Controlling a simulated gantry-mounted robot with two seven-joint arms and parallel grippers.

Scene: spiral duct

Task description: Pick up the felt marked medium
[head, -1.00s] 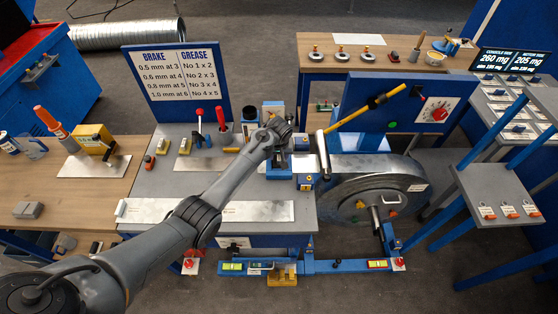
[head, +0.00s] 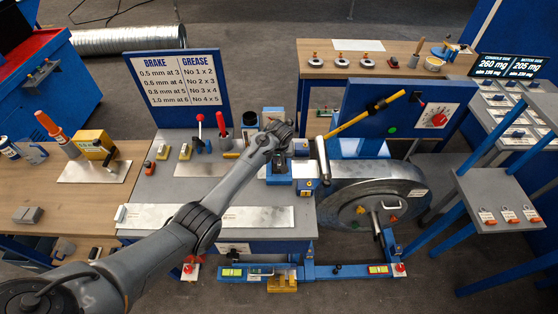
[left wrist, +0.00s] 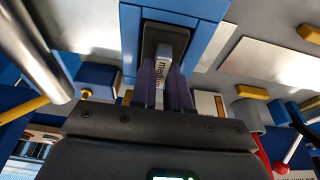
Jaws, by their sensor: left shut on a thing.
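The felt marked medium (left wrist: 162,70) shows in the left wrist view as a pale grey block with dark lettering. My left gripper (left wrist: 166,82) is shut on it, one finger on each side. Beyond the felt is a dark recess in a blue holder (left wrist: 129,40); I cannot tell whether the felt is still seated there or lifted clear. In the head view my left gripper (head: 283,140) is over the bench beside the blue holder (head: 279,170), and the felt is not clear to see there. My right gripper is not in view.
A large metal drum (head: 355,200) stands right of the gripper, with a yellow-handled lever (head: 350,122) above it. A brake and grease chart (head: 178,88) stands behind the bench. A flat metal strip (head: 250,217) lies along the bench front.

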